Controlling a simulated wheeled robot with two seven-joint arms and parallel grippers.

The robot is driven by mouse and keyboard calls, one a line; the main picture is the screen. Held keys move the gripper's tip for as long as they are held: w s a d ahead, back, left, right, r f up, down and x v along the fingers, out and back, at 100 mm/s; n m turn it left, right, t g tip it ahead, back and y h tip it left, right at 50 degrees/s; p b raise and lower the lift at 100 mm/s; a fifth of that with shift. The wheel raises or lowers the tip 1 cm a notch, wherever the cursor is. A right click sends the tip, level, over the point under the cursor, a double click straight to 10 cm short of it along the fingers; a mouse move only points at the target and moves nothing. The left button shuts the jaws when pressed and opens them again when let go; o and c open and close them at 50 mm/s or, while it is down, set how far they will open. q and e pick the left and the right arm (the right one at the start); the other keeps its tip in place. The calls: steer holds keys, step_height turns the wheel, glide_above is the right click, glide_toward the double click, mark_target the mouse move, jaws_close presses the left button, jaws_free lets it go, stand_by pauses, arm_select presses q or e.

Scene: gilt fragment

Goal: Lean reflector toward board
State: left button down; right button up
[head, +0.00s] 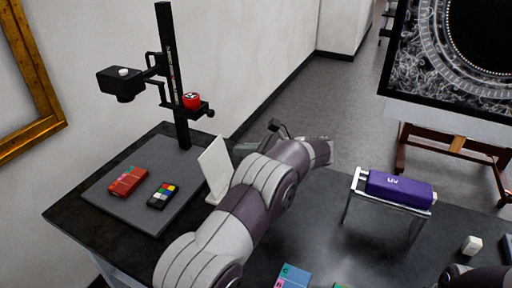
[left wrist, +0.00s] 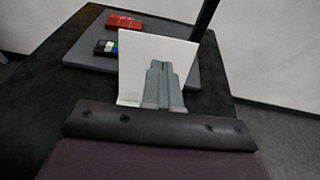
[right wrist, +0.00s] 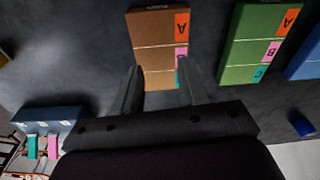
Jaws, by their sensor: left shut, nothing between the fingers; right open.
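The reflector, a white panel (head: 216,168), stands tilted at the right edge of the grey board (head: 125,213). In the left wrist view the reflector (left wrist: 135,65) is straight ahead, with the board (left wrist: 75,55) behind it. My left gripper (left wrist: 160,68) is shut and empty, its fingertips in front of the reflector's face; whether they touch it I cannot tell. My right gripper (right wrist: 159,70) is open above the near end of a brown labelled box (right wrist: 155,45).
On the board lie a red block (head: 128,181) and a colour chart (head: 163,195), beside a black column (head: 172,80) carrying a camera (head: 121,83). A purple roll (head: 400,190) rests on a metal stand. A green box (right wrist: 255,45) lies beside the brown one.

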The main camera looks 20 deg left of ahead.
mark_target(213, 150)
arm_select(q)
steer(key=p+x, duration=0.1)
steer(key=x, duration=0.6)
steer(key=shift+s, duration=0.1)
arm_select(e)
steer(key=shift+r, duration=0.95)
steer(key=shift+f, duration=0.1)
arm_select(q)
steer(key=shift+a+f, duration=0.2)
steer(key=shift+a, duration=0.2)
arm_select(e)
steer(key=shift+f, duration=0.4)
arm_select(q)
steer(key=shift+a+h+b, duration=0.45)
steer(key=shift+h+b, duration=0.15)
steer(key=shift+b, duration=0.05)
arm_select(e)
steer(key=shift+f, duration=0.45)
arm_select(q)
steer(key=shift+a+r, duration=0.1)
arm_select(e)
steer(key=shift+r, duration=0.15)
